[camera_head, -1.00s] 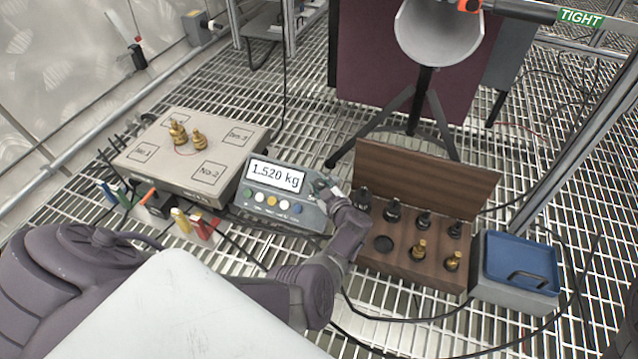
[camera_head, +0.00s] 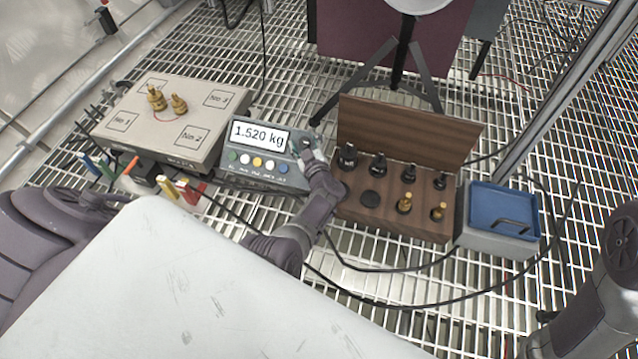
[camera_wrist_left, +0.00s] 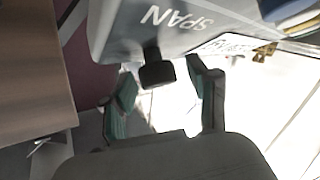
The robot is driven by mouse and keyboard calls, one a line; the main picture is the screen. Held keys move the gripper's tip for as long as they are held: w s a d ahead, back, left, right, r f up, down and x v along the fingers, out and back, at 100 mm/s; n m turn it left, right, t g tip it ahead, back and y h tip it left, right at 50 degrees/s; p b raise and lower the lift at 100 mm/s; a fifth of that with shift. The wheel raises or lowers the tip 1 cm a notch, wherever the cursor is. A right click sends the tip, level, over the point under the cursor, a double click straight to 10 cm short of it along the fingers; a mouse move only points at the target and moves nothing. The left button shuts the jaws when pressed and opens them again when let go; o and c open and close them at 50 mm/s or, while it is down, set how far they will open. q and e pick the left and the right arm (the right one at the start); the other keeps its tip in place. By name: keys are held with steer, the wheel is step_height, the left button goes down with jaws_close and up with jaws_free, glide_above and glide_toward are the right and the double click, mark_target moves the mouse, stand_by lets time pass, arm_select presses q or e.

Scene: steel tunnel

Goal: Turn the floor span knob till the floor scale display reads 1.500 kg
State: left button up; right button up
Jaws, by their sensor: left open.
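The floor scale display (camera_head: 260,137) reads 1.520 kg on a grey console (camera_head: 237,176) with a row of coloured buttons. The floor span knob (camera_wrist_left: 157,73) is a small dark knob below the word SPAN in the left wrist view. My left gripper (camera_wrist_left: 165,98) is open, with one green-padded finger on each side of the knob; I cannot tell whether they touch it. In the head view my left gripper (camera_head: 308,150) is at the console's right end and hides the knob. My right arm shows at the right edge, its gripper out of sight.
The scale platform (camera_head: 160,118) bears two brass weights (camera_head: 167,102). A wooden weight box (camera_head: 390,215) with black and brass weights stands close right of my left gripper. Cables cross the grating floor.

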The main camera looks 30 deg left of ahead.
arm_select(q)
steer(key=m+t+h, duration=0.1)
steer(key=m, duration=0.1)
steer(key=m+t+h+b, duration=0.1)
steer(key=m+t, duration=0.1)
steer(key=m, duration=0.1)
steer(key=shift+a+f+h, duration=0.1)
steer(key=shift+f+h, duration=0.05)
steer(key=shift+h, duration=0.15)
steer(key=m+t+h+b, duration=0.1)
steer(key=m+t+h, duration=0.1)
steer(key=m, duration=0.1)
steer(key=s+d+r+h+p, duration=0.1)
steer(key=s+d+p, duration=0.25)
steer(key=s, duration=0.35)
steer(key=s+d+p, duration=0.3)
steer(key=s+p, duration=0.1)
steer(key=s, duration=0.2)
steer(key=s+d+r+m+g+h+p, duration=0.25)
steer(key=d+r+m+h+p, duration=0.25)
steer(key=d+r+h+p, duration=0.35)
steer(key=s+d+r+m+g+p, duration=0.3)
steer(key=s+d+r+g+p, duration=0.2)
steer(key=s+p, duration=0.3)
steer(key=g+p, duration=0.1)
steer(key=p, duration=0.2)
steer(key=shift+s, duration=0.35)
steer(key=shift+g, duration=0.25)
